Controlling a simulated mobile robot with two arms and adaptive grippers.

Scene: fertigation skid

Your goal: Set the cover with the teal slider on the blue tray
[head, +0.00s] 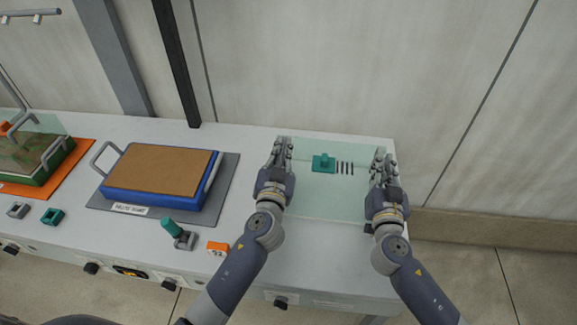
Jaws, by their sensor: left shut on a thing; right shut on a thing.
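The cover (325,197) is a clear, pale green pane with a teal slider (323,163) and a row of dark slots beside the slider. It is at the right end of the bench. My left gripper (283,149) is shut on the cover's left edge. My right gripper (379,164) is shut on its right edge. I cannot tell whether the cover touches the bench or is held just above it. The blue tray (152,198) has a brown filling, a handle at each side and no cover on it. It sits on a grey mat left of my grippers.
A green tray (55,160) under a clear cover with an orange slider stands on an orange mat (75,160) at far left. A teal-capped peg (172,229) and an orange block (217,248) are near the bench's front edge. A dark post (178,70) rises behind the blue tray.

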